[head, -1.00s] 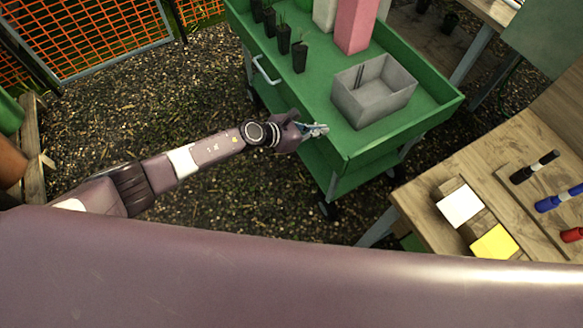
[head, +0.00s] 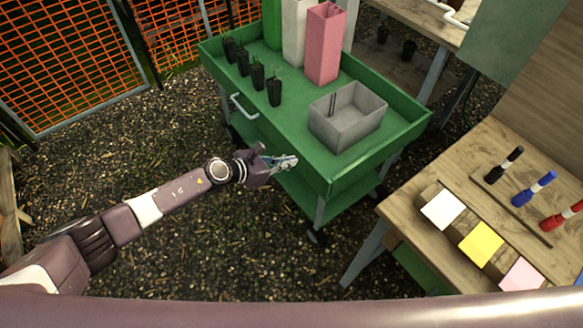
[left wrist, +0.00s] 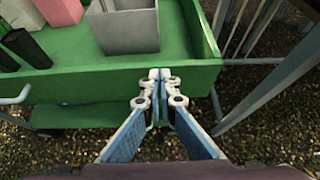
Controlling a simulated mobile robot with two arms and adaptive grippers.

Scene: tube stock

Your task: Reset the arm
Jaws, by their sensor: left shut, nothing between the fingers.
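My left arm reaches in from the left in the head view. Its gripper (head: 284,162) hangs in front of the near side of the green cart (head: 299,171). The left wrist view shows the two blue-padded fingers (left wrist: 158,78) meeting at their tips, shut with nothing between them. Beyond them is the cart's near side wall (left wrist: 95,83). In the head view the gripper looks close to that wall; I cannot tell whether it touches. My right gripper is not in view.
A grey bin (head: 347,116), a pink box (head: 325,45) and several black plant pots (head: 274,92) stand on the cart. A wooden bench (head: 408,208) at right holds a white pad (head: 443,209), a yellow pad (head: 481,243) and markers (head: 534,188). Gravel ground (head: 150,140) is clear at left.

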